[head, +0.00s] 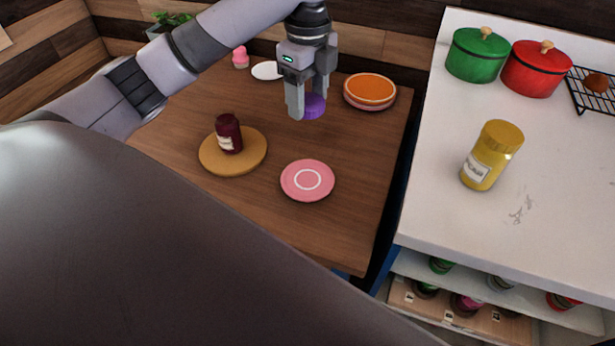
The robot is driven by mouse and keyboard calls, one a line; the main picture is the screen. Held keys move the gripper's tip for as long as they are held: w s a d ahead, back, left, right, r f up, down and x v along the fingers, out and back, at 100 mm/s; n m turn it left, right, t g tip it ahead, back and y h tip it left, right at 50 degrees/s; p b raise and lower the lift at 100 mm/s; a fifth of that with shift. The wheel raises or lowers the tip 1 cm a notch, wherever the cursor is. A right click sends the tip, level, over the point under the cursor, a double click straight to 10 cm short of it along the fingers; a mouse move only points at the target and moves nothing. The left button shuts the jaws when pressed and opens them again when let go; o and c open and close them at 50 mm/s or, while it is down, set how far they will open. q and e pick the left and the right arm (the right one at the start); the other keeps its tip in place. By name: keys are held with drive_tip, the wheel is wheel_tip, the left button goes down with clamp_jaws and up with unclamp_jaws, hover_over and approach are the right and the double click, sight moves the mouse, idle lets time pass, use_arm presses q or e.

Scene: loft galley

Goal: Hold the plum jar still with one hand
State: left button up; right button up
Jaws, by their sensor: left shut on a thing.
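A dark plum-red jar (229,136) with a pale label stands upright on a round wooden board (251,164) on the brown table. My left gripper (308,102) points down over the table, to the right of and behind the jar and apart from it. It is shut on a purple round thing (314,107), which shows between and behind its fingers and is partly hidden by them. I cannot tell exactly what that thing is. My right gripper is not in view.
A pink plate (307,180) lies in front of the gripper, and orange-topped stacked plates (370,91) at its right. A white counter (560,220) at the right bears a yellow jar (490,156), a green pot (476,55) and a red pot (534,71). A gap separates table and counter.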

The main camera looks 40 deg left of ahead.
sight(307, 179)
use_arm(q)
wheel_tip(307, 179, down, 20)
drive_tip(key=shift+a+r+b, duration=0.1)
drive_tip(key=shift+b, duration=0.4)
drive_tip(key=shift+f, duration=0.25)
drive_tip(key=o, duration=1.2)
drive_tip(key=shift+c, duration=0.2)
drive_tip(key=shift+r, duration=0.2)
wheel_tip(307, 179, up, 12)
drive_tip(key=shift+p, duration=0.35)
drive_tip(key=shift+s, duration=0.1)
